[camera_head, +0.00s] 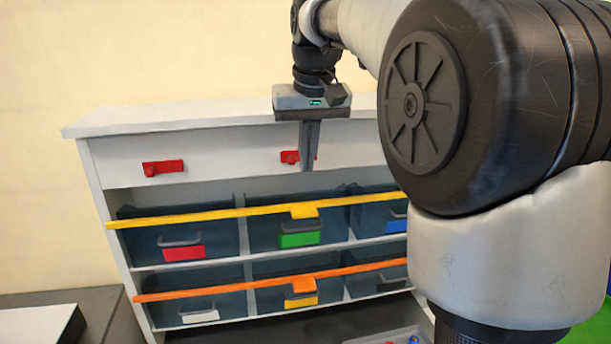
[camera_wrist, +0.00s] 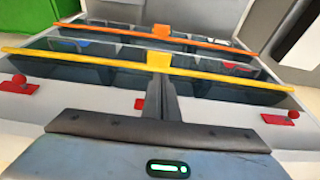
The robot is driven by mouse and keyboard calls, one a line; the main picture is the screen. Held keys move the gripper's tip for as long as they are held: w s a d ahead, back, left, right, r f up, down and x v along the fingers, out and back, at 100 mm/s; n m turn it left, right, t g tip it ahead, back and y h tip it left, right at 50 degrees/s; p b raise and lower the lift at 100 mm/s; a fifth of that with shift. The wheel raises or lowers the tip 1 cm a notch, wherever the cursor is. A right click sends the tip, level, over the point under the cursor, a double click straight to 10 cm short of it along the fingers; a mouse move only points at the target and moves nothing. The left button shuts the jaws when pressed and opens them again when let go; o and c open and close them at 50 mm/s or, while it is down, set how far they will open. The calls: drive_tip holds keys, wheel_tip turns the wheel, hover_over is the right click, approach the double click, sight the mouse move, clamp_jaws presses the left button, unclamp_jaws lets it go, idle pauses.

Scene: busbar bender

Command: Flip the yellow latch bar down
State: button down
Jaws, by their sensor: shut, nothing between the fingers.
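The yellow latch bar (camera_head: 200,216) runs across the front of the upper row of bins, with a yellow tab (camera_head: 303,210) near its middle. In the wrist view the bar (camera_wrist: 230,78) crosses the whole picture, and its tab (camera_wrist: 158,60) shows just beyond the fingertips. My gripper (camera_head: 309,168) is shut and empty. It points down in front of the white top panel, above the tab. In the wrist view my gripper's fingers (camera_wrist: 160,80) lie close to the tab; I cannot tell whether they touch it.
An orange bar (camera_head: 220,289) with its own tab crosses the lower row of bins. Red latches (camera_head: 163,168) sit on the white panel; my fingers partly cover one. A green bin (camera_wrist: 82,20) stands to one side. My arm hides the cabinet's right side.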

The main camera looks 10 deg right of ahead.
drive_tip(key=shift+v, duration=1.15)
drive_tip(key=s+f+t, duration=0.1)
drive_tip(key=s+f, duration=0.5)
drive_tip(key=s, duration=0.6)
drive_tip(key=s+f+t+p, duration=0.1)
drive_tip(key=s+f, duration=0.6)
drive_tip(key=s, duration=0.6)
drive_tip(key=shift+s, duration=0.25)
drive_tip(key=shift+d, duration=0.1)
